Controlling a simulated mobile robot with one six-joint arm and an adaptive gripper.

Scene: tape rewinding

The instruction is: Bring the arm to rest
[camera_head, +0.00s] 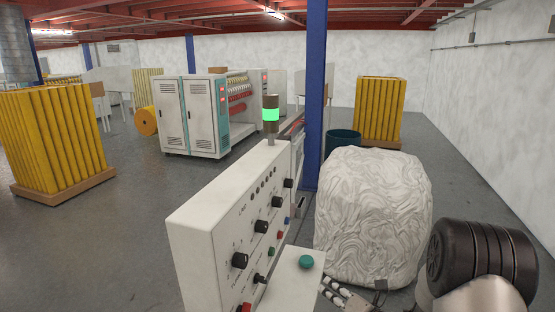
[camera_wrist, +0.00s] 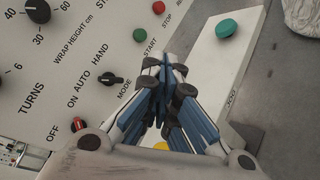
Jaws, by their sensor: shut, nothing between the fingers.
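My gripper (camera_wrist: 168,75) is shut and empty, its blue-padded fingers together in the wrist view. It hangs in front of the white control panel (camera_wrist: 75,75), near the mode switch (camera_wrist: 112,78) and the green start button (camera_wrist: 140,35). In the head view part of my gripper (camera_head: 345,296) shows at the lower edge, beside the panel's white ledge (camera_head: 288,285); its fingertips are not clear there. A teal button (camera_head: 306,262) sits on that ledge and also shows in the wrist view (camera_wrist: 226,28). A yellow spot (camera_wrist: 160,145) is mostly hidden behind the fingers.
A large wrapped white bale (camera_head: 372,215) stands right of the panel, close to my arm. A blue column (camera_head: 316,100) rises behind the panel. A signal lamp (camera_head: 270,114) on the panel glows green. Open floor (camera_head: 120,220) lies left; a wall (camera_head: 495,115) bounds the right.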

